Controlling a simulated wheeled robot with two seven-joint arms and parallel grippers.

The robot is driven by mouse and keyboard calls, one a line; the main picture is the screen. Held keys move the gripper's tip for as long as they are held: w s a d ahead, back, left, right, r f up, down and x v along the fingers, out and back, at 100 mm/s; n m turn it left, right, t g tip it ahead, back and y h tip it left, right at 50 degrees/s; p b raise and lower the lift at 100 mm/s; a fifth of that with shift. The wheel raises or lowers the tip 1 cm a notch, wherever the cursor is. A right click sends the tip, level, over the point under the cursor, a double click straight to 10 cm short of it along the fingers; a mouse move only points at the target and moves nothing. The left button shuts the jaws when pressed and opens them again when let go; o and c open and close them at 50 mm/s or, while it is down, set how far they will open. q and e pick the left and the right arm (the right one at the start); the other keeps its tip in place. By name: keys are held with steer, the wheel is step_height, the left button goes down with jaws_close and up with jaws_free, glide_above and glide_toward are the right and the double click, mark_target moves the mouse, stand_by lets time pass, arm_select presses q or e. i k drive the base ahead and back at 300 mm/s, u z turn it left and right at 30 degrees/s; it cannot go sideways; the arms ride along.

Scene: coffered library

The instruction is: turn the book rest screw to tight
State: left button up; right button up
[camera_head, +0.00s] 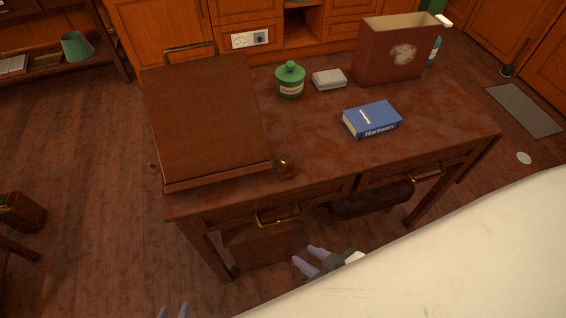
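The book rest (205,115) is a slanted brown board with a front ledge, at the left end of the desk. A small brass screw knob (286,166) shows just right of the ledge's right end, near the desk's front edge. I cannot tell from here how far it is turned. My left gripper (172,312) shows only as two fingertips, apart, at the bottom edge, well below the book rest. My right gripper (308,260) is in front of the desk, below the knob, with its two fingers apart and nothing between them. Neither gripper touches the screw.
The wooden desk (330,150) also bears a green lidded jar (290,80), a pale small box (329,79), a blue book (372,119) and a brown open-topped box (392,52). Brass drawer handles (278,216) stick out at the front. The desk top right of the knob is clear.

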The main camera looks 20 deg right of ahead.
mark_target(285, 159)
steer(key=u, duration=2.3)
steer(key=k, duration=1.3)
steer(key=z, duration=1.4)
steer(key=i, duration=0.5)
